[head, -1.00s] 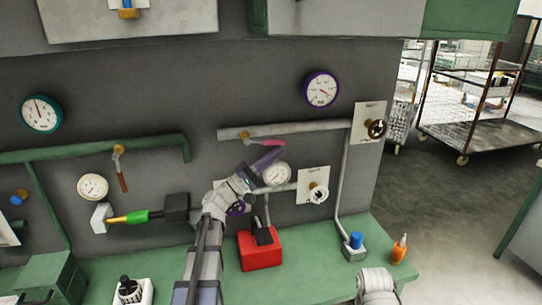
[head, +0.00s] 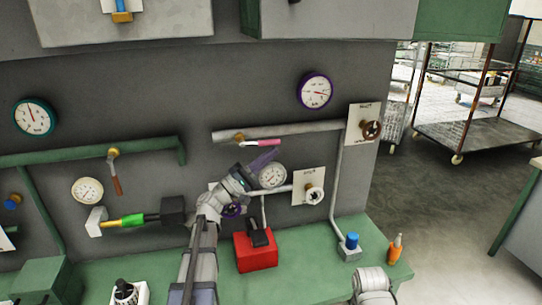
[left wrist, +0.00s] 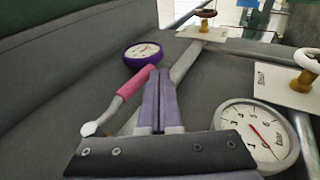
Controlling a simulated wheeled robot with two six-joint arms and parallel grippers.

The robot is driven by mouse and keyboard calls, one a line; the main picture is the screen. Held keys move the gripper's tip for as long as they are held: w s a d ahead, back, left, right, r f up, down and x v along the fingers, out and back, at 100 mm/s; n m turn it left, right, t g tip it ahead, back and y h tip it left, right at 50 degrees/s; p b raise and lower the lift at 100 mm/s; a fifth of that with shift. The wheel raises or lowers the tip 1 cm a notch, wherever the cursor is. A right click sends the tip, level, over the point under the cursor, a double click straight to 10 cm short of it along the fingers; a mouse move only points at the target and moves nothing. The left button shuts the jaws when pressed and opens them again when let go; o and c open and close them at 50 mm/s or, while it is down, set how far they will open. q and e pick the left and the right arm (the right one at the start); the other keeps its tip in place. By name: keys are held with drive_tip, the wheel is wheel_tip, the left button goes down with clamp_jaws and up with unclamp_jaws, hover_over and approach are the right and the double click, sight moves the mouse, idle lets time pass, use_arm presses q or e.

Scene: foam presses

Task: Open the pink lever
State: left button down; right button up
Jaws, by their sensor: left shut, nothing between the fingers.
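The pink lever (head: 265,142) has a pink grip on a pale arm and a brass pivot. It points right, nearly along the grey pipe (head: 310,128) on the wall. In the left wrist view its pink grip (left wrist: 136,83) is just left of my fingers. My left gripper (head: 274,153) is shut and empty, its purple fingers just below the grip in the head view. The closed fingers (left wrist: 158,75) also fill the middle of the left wrist view. I cannot tell whether they touch the lever. My right gripper is not in view.
A white gauge (head: 272,176) sits close beside my left gripper. A purple-rimmed gauge (head: 314,91) and a brown valve wheel (head: 371,130) are to the right. A red box (head: 256,256) and an orange bottle (head: 395,249) stand on the green bench (head: 320,262).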

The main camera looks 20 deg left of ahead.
use_arm(q)
drive_tip(key=b+v, duration=0.3)
drive_tip(key=v, duration=0.4)
drive_tip(key=shift+d, duration=0.1)
drive_tip(key=s+d+f+m+g, duration=0.1)
drive_tip(key=d+f+m+g, duration=0.2)
drive_tip(key=d+f+g, duration=0.5)
drive_tip(key=s+d+f+m+g, duration=0.1)
drive_tip(key=d+f+m+g, duration=0.2)
drive_tip(key=d, duration=0.9)
drive_tip(key=s+d+f+m+g+y, duration=0.2)
drive_tip(key=s+d+f+g, duration=0.15)
drive_tip(key=d+f, duration=0.2)
drive_tip(key=s+d+f+m+g+y, duration=0.2)
drive_tip(key=s+d+f+y, duration=0.15)
drive_tip(key=f, duration=0.35)
drive_tip(key=s+a+f+m+g+y, duration=0.2)
drive_tip(key=s+f+m+y, duration=0.3)
drive_tip(key=s+f+y, duration=0.4)
drive_tip(key=s+y, duration=0.2)
drive_tip(key=shift+s+a+f+y, duration=0.2)
drive_tip(key=shift+s+a+y, duration=0.1)
drive_tip(key=shift+s+y, duration=0.05)
